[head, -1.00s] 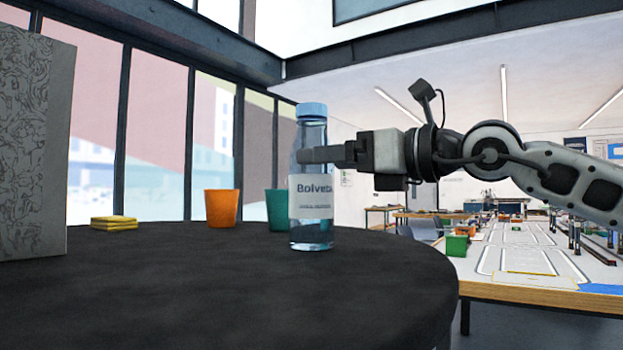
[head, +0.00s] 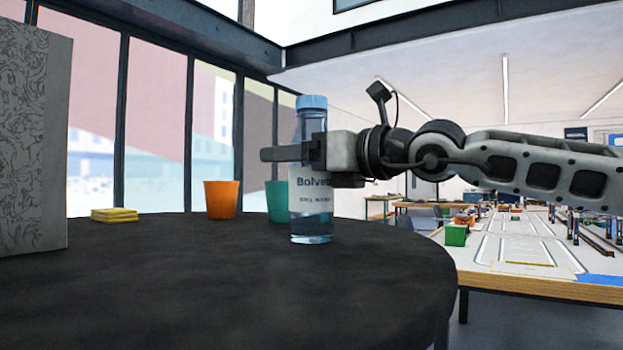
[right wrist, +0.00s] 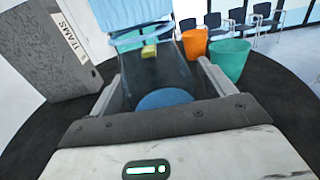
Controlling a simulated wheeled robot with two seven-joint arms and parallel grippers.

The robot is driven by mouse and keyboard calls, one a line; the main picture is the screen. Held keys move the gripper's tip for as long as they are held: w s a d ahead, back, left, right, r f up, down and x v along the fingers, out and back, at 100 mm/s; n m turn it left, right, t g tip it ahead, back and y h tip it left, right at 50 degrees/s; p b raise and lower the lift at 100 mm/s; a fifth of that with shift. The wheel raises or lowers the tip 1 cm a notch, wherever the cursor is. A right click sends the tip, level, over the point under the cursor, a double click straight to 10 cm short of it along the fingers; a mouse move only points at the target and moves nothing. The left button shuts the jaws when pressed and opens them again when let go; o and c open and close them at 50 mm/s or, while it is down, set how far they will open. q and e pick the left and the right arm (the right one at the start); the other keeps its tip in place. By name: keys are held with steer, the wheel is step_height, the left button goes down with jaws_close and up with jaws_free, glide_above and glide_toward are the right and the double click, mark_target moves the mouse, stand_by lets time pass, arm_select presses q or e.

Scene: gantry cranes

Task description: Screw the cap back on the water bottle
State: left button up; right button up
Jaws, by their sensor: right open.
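The clear water bottle (head: 311,225) stands upright near the right side of the dark round table, with a printed label. A light blue cap (head: 311,101) sits on its top; I cannot tell how tightly. The cap also shows large at the top of the right wrist view (right wrist: 130,12). My right gripper (head: 276,154) is level with the bottle's upper body, below the cap. One finger crosses in front of the bottle. In the right wrist view the open fingers (right wrist: 160,72) lie on either side of the clear bottle. My left gripper is in neither view.
The black table (head: 180,290) is clear in front. An orange cup (head: 221,199) and a teal cup (head: 277,201) stand behind the bottle. Yellow sponges or pads (head: 114,215) lie farther left.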

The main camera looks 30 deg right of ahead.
steer(key=c, duration=1.2)
steer(key=shift+c, duration=0.2)
steer(key=shift+r, duration=0.1)
